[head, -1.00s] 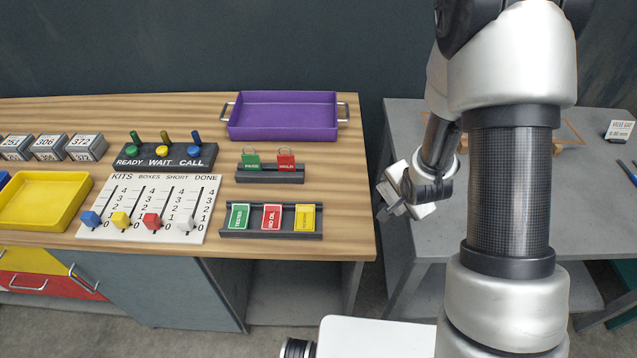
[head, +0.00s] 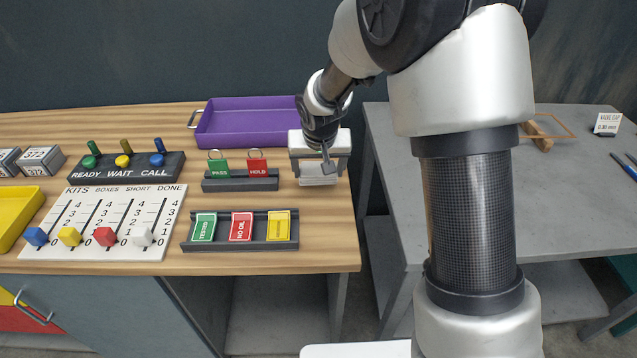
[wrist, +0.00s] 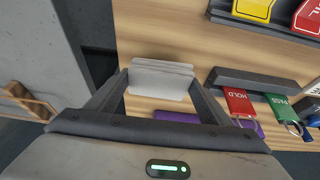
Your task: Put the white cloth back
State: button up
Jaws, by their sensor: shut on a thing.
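My gripper (head: 320,172) is above the right end of the wooden bench, to the right of the PASS and HOLD tags. It is shut on the white cloth (head: 318,179), which spans the space between its two fingers. In the wrist view the cloth (wrist: 161,80) is a flat white folded piece with several layers at its edge, held between the dark fingertips (wrist: 160,82). Bench wood shows around it. I cannot tell whether the cloth touches the bench top.
A purple tray (head: 248,125) stands behind and left of my gripper. The tag rack (head: 240,184) and the card rack (head: 240,245) lie to its left. A grey table (head: 390,150) stands right across a gap. Bare wood (head: 328,235) lies in front of my gripper.

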aim_at(319, 180)
jog(key=shift+f, duration=1.9)
jog(key=o, duration=0.9)
jog(key=shift+f+b, duration=0.1)
jog(key=shift+b, duration=0.2)
jog(key=p+v, duration=0.1)
jog(key=v, duration=1.2)
jog(key=s+d+r, duration=0.8)
jog(key=s+r, duration=0.1)
jog(key=r, duration=0.1)
jog(key=shift+t, duration=0.5)
jog(key=s+d+r, duration=0.1)
jog(key=s, duration=0.4)
jog(key=s+d, duration=0.1)
jog(key=s, duration=0.4)
jog(key=s+d+r, duration=0.1)
jog(key=s, duration=0.4)
jog(key=shift+s+d+r, duration=0.3)
jog(key=shift+d+r, duration=0.05)
